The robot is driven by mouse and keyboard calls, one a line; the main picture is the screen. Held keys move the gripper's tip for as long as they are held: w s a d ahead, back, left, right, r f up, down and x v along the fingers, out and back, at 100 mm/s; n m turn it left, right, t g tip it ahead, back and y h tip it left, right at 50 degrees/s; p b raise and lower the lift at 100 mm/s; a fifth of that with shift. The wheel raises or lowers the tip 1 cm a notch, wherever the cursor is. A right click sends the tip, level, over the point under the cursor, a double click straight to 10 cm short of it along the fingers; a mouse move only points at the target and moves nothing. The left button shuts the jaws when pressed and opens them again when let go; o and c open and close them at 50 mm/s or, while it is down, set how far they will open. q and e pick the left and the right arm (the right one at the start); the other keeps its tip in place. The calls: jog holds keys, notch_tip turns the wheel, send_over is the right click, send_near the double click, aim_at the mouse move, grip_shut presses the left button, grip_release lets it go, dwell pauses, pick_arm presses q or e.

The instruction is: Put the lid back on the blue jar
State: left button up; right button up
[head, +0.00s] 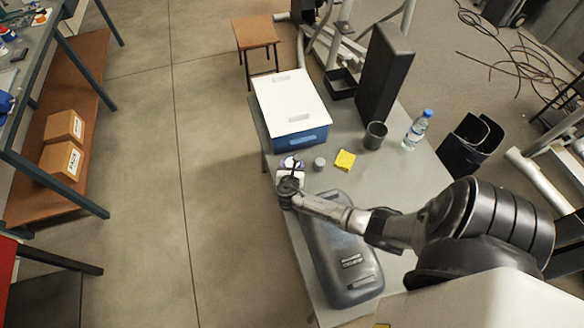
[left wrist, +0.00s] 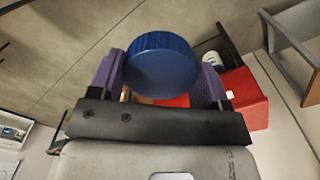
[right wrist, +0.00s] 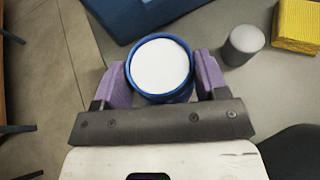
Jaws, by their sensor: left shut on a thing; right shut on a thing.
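The blue jar (right wrist: 161,68) is between the purple fingers of my right gripper (right wrist: 161,82) in the right wrist view. Its blue rim surrounds a white round inside, with no lid on it. In the head view my right gripper (head: 290,166) is at the left edge of the grey table, where the jar is mostly hidden. The ribbed blue lid (left wrist: 161,63) is between the purple fingers of my left gripper (left wrist: 162,80) in the left wrist view, well away from the jar. My left arm does not show in the head view.
On the table (head: 398,185) stand a blue box with a white top (head: 291,97), a small grey cylinder (head: 319,163), a yellow block (head: 345,160), a dark cup (head: 375,135) and a water bottle (head: 417,130). A red object (left wrist: 247,97) is behind my left gripper.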

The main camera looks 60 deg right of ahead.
jog(key=shift+r, duration=0.2)
pick_arm(q)
jog(key=shift+r+p, duration=0.85)
pick_arm(e)
notch_tip(320, 180, up, 4)
jog(key=shift+d+r, duration=0.1)
jog(key=shift+r, duration=0.1)
pick_arm(q)
notch_tip(320, 180, up, 2)
jog(key=shift+r+p, duration=0.15)
jog(key=shift+p, duration=1)
pick_arm(e)
jog(key=s+d+r, duration=0.2)
jog(key=s+r, duration=0.4)
jog(key=s, duration=0.5)
jog(key=shift+s+d+r, duration=0.15)
jog(key=o, duration=0.7)
jog(key=c, duration=1)
jog(key=shift+c, duration=0.2)
